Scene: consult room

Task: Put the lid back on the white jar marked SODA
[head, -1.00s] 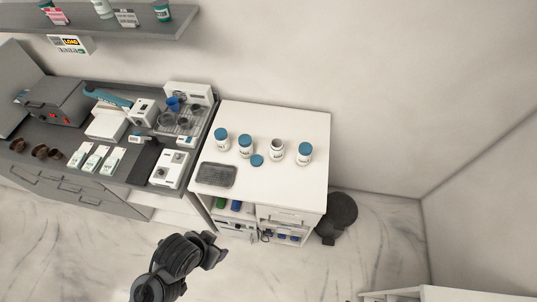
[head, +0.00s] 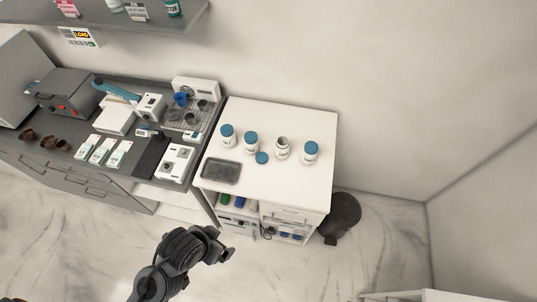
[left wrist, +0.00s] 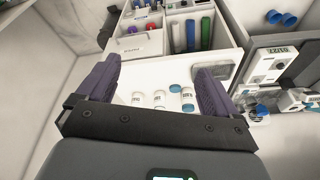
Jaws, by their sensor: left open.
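A white jar (head: 282,149) without a lid stands upright on the white cabinet top, its dark mouth showing. A loose blue lid (head: 262,158) lies on the top just left of it and nearer the front. Three similar jars wear blue lids: two stand to the left and one (head: 310,153) to the right. Their labels are too small to read. My left arm reaches in low, in front of the cabinet and apart from the jars. In the left wrist view my left gripper (left wrist: 158,88) is open and empty, with small jars and the blue lid (left wrist: 174,90) beyond its fingers.
A dark grey tray (head: 221,172) lies at the cabinet top's front left. A counter with machines (head: 175,161) and boxes adjoins on the left. A dark bin (head: 342,215) stands right of the cabinet. The cabinet top's back and front right are clear.

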